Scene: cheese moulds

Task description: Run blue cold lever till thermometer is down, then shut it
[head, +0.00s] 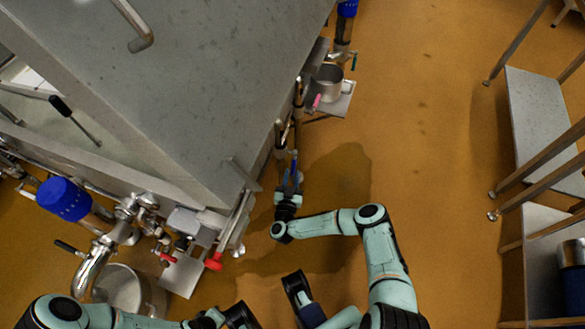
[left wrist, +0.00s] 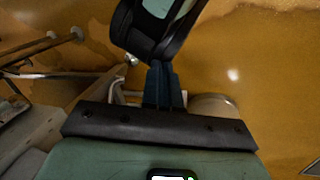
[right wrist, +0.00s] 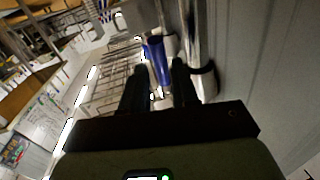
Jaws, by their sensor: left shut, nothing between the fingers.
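The blue cold lever (right wrist: 156,60) shows in the right wrist view between the fingers of my right gripper (right wrist: 160,80). The fingers stand apart, with a gap visible beside the lever. In the head view my right gripper (head: 290,183) is at the side of the grey vat (head: 215,75), by upright pipes, and a strip of blue shows there. My left gripper (left wrist: 164,68) is shut and empty, over the wet floor in the left wrist view. I cannot make out a thermometer or its reading.
A red-handled lever (head: 213,263) and a blue-topped valve (head: 65,198) sit at the near end of the vat. A metal pot (head: 328,82) stands on a small shelf beyond my right gripper. Metal racks (head: 540,115) line the right side; the floor between is free.

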